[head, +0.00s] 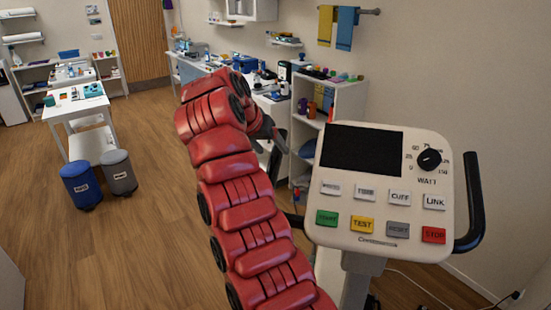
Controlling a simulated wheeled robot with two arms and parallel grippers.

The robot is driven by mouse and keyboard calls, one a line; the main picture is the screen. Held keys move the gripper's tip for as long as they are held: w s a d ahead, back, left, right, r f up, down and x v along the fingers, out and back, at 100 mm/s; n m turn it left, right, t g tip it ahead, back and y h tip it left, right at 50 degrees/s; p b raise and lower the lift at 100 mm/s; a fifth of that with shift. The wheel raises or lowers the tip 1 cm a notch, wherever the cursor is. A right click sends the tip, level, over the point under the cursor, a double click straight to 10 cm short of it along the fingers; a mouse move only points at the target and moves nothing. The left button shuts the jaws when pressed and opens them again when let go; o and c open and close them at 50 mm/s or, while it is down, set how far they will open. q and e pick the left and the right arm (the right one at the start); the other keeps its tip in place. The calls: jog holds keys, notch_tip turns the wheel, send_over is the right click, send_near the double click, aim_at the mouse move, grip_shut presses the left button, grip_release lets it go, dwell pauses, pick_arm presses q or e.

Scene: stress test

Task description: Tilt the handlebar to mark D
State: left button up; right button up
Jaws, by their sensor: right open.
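The exercise machine's console (378,190) stands upright at the right, with a dark screen, a knob and several coloured buttons. The black handlebar (474,205) shows as a curved grip along the console's right side. Its left part is mostly hidden behind my red right arm and the console. My right arm rises from the bottom and bends over at the top. My right gripper (270,134) is beyond the arm, left of the console, partly hidden. It is open, and I cannot tell whether it touches the handlebar. No mark D is readable. My left gripper is out of view.
A white shelf unit (345,100) with bottles stands behind the console. A blue bin (82,186) and a grey bin (119,173) stand near a white table (68,108) at the left. A cable (420,287) lies at lower right.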

jog(key=p+v, duration=0.4)
jog(key=v, duration=0.8)
jog(key=shift+s+r, duration=0.25)
jog(key=shift+r, duration=0.05)
jog(key=shift+a, duration=0.15)
